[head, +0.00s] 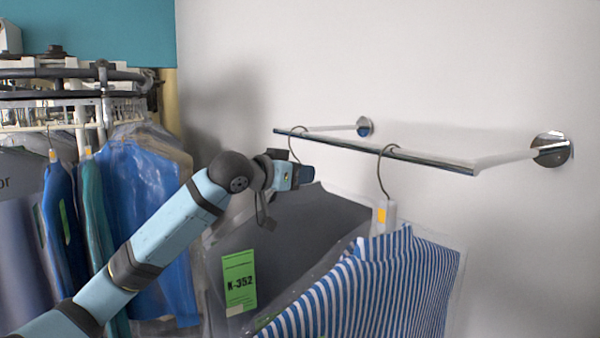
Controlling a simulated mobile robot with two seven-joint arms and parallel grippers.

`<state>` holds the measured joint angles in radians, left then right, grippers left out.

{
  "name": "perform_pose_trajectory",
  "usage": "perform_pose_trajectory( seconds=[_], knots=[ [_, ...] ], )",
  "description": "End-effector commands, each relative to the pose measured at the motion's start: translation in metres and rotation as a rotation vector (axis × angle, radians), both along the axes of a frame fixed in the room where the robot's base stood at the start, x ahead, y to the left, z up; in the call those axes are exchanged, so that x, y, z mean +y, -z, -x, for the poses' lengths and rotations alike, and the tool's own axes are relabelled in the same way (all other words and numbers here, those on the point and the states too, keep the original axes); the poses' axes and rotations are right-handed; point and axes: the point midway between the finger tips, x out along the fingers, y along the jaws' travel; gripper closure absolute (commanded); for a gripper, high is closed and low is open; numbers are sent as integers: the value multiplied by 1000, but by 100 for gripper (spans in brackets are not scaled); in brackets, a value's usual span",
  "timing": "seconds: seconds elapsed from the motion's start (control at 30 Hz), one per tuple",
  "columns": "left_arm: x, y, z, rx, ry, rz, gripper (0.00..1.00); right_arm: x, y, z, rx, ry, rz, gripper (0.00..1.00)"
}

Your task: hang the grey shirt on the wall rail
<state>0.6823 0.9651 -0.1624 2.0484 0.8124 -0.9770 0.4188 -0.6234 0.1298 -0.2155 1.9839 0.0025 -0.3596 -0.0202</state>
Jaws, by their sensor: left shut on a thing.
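The grey shirt (290,228) is in a clear cover with a green N-352 tag. It hangs upright below the left end of the wall rail (425,160), partly behind a striped shirt. Its hanger hook (292,148) is at the rail's front bar, its curved top just above the bar. I cannot tell whether the hook rests on the bar. My left gripper (298,175) is just below the hook, shut on the upper part of the grey shirt's hanger; its jaws hide that part. My right gripper is not in view.
A blue-and-white striped shirt (375,290) hangs from the rail's middle, close to the grey shirt on the right. The rail's right part is bare, with a round wall mount (552,149). A garment rack (70,100) with several covered clothes stands at left.

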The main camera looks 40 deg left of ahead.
Motion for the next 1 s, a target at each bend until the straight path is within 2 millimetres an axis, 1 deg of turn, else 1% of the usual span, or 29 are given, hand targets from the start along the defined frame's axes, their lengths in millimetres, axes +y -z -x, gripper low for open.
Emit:
perform_pose_trajectory(
  seconds=[0.37,0.4,0.47,0.5,0.83,0.93,1.0],
  knots=[
    [0,2,0,-2,0,-1,100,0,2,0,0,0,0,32],
    [0,2,0,-2,0,-1,67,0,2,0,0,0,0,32],
    [0,3,0,-2,0,-1,53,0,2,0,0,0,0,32],
    [0,3,0,-2,0,-1,44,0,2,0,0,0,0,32],
    [0,4,0,0,0,0,44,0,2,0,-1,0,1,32],
    [3,4,10,-2,-2,-3,44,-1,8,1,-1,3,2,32],
    [5,3,21,-2,-1,-4,44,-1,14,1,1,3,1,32]
  ],
)
